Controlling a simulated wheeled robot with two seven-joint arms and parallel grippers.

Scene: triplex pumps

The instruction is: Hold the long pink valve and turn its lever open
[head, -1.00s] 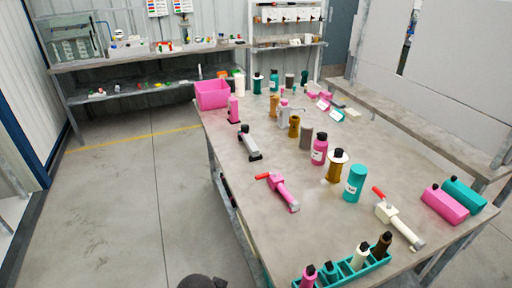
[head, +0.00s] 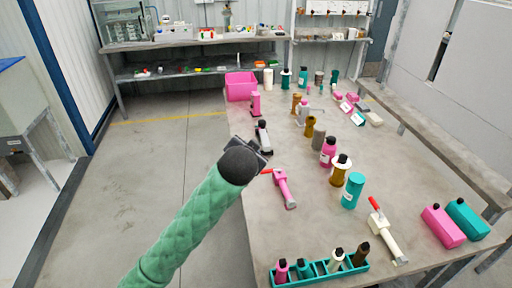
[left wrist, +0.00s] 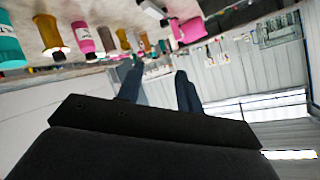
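The long pink valve (head: 286,191) lies on the table near its left edge, with its red lever (head: 266,171) at the far end, pointing left. My left gripper (head: 262,146), dark on a green-sleeved arm, is in the air just left of and beyond the valve, apart from it. In the left wrist view its two fingers (left wrist: 158,88) stand apart with nothing between them. I cannot make out the pink valve in that view. My right gripper is not in view.
A white valve with a red lever (head: 386,240) lies at right, a grey valve (head: 263,138) beyond my gripper. A teal rack (head: 318,272) of bottles is at the near edge. Bottles, including a teal one (head: 352,191), stand right of the pink valve. Bare table surrounds the pink valve.

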